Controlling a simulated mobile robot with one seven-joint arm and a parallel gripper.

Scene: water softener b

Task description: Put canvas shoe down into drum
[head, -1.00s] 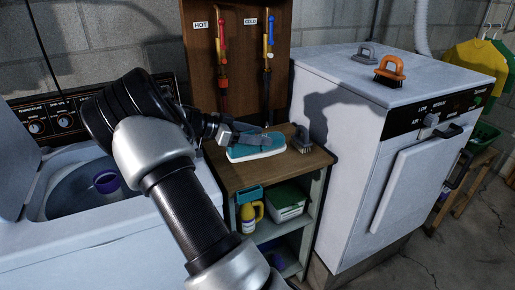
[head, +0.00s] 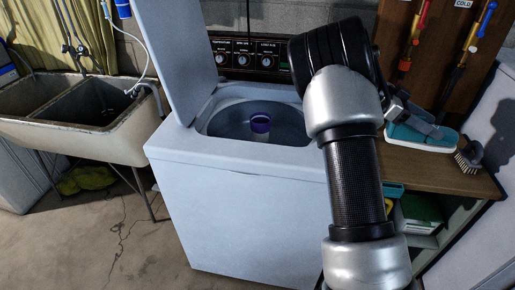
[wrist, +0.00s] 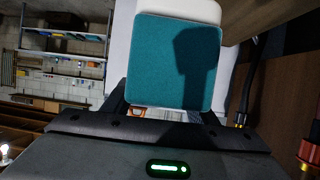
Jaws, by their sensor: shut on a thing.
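The teal canvas shoe (head: 408,136) with a white sole is in my gripper (head: 424,124), over the wooden top of the shelf unit at the right. I cannot tell whether its sole touches the top. In the wrist view the teal shoe (wrist: 172,62) fills the space between and beyond the fingers, and the gripper (wrist: 165,112) is shut on it. The drum (head: 222,124) is inside the white washing machine, left of my arm. Its lid stands open, and a purple-topped agitator (head: 260,123) rises in the middle of the drum.
A brush (head: 468,156) lies right of the shoe on the wooden top (head: 430,172). The control panel (head: 245,57) stands behind the drum, and the raised lid (head: 172,50) is at its left. Hot and cold pipes rise behind the shelf. A double sink (head: 95,115) is far left.

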